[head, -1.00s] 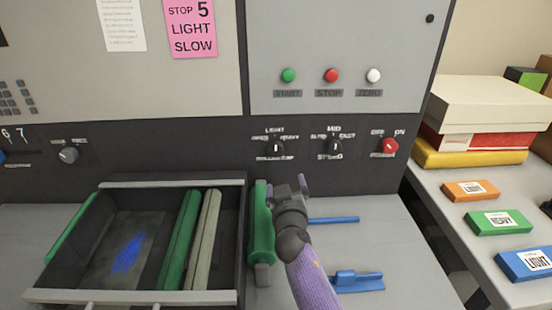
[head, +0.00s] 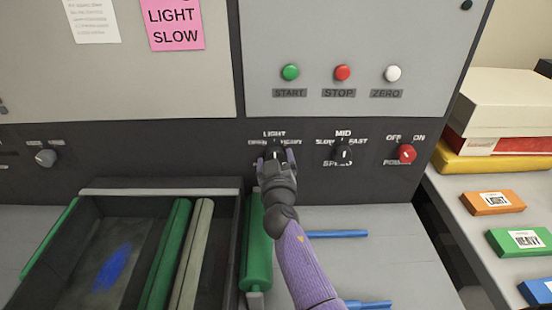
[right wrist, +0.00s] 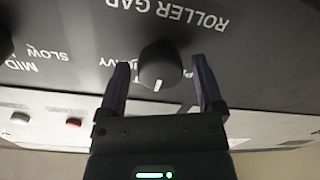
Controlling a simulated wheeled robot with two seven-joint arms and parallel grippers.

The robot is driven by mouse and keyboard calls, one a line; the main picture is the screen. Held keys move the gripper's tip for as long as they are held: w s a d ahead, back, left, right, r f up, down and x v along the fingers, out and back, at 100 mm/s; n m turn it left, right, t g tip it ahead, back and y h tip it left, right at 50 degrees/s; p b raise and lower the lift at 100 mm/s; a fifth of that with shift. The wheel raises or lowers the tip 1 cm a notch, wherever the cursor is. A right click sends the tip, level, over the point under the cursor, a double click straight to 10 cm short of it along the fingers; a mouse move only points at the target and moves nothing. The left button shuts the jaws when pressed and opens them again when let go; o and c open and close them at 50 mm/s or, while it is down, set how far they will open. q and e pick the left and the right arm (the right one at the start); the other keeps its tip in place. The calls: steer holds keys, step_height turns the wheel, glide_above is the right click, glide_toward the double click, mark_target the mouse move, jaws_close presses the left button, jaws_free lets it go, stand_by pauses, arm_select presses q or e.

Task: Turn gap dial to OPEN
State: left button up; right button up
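The roller gap dial (right wrist: 160,65) is a round black knob on the dark panel, labelled OPEN, LIGHT and HEAVY. Its white mark points toward the LIGHT label in the right wrist view. In the head view the dial (head: 275,150) is partly hidden behind my right gripper (head: 275,158). The right gripper is open, with one finger on each side of the dial. Gaps show between the fingers and the knob in the right wrist view. My left gripper is not in view.
The speed dial (head: 342,153) and red power knob (head: 406,154) are to the right on the same panel. Start, stop (head: 343,73) and zero buttons sit above. A green roller (head: 257,245) and open tray (head: 160,192) lie below.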

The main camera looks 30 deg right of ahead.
steer(key=c, duration=1.1)
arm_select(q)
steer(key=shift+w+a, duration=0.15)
arm_select(e)
steer(key=shift+o, duration=0.2)
steer(key=shift+n, duration=0.3)
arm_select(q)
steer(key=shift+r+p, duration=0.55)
arm_select(e)
steer(key=n, duration=1.1)
steer(key=shift+d+r, duration=0.1)
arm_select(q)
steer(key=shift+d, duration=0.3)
